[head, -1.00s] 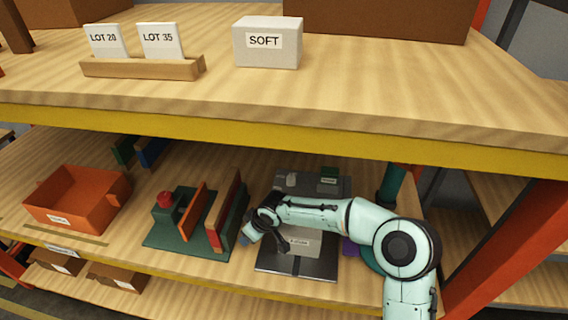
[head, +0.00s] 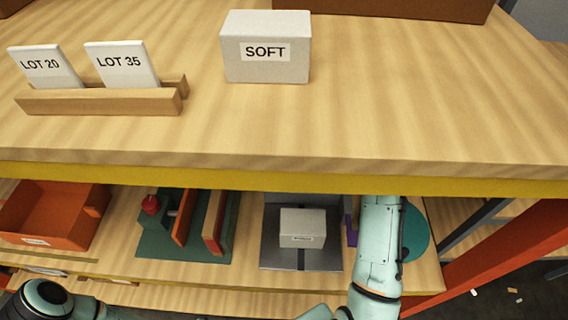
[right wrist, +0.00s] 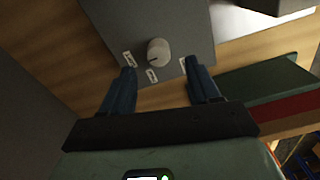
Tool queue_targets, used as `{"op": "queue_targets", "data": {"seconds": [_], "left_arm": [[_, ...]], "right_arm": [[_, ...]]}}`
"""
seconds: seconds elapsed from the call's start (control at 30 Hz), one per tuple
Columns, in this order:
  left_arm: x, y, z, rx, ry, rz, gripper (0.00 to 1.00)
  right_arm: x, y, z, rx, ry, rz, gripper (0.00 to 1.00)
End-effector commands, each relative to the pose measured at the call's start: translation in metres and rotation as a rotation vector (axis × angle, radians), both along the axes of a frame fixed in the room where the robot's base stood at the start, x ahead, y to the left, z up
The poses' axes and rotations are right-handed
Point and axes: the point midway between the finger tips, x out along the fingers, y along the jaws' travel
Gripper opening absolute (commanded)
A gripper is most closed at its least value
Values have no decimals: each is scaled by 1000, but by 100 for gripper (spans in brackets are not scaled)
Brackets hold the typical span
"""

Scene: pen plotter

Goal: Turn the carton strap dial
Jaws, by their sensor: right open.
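The pale round dial (right wrist: 158,52) sits on a grey box face (right wrist: 180,22) in the right wrist view, with small white labels (right wrist: 151,76) around it. Their words are too small to read. My right gripper (right wrist: 161,70) is open, its dark fingers spread below and either side of the dial, with no contact visible. In the head view a white carton (head: 303,223) lies on a grey metal plate (head: 270,250). The dial and right gripper are hidden there under the upper shelf. My left gripper is out of view; part of that arm shows at lower left.
The upper shelf's yellow edge (head: 250,176) hangs over the work area. A green fixture (head: 190,245) with orange and red upright plates stands left of the metal plate. An orange bin (head: 45,220) is farther left. A white SOFT box (head: 265,75) stands above.

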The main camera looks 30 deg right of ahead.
Motion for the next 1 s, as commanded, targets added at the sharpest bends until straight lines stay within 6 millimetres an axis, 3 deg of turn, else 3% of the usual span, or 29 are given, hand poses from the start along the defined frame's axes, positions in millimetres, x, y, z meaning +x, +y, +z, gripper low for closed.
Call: {"op": "queue_targets", "data": {"seconds": [0.1, 0.3, 0.7, 0.87, 0.9, 1.0], "left_arm": [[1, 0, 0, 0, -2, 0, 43], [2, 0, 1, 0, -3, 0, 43], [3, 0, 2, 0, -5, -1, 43], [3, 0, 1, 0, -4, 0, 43], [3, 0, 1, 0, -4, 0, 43], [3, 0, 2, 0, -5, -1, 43]], "right_arm": [[0, 0, -24, 1, 1, 0, 61], [1, 0, -47, 1, 0, -1, 61], [1, 0, -54, 0, -3, -1, 61], [1, 0, -54, 0, -3, -1, 9], [1, 0, -54, 0, -3, -1, 5], [1, 0, -54, 0, -3, 0, 5]]}}
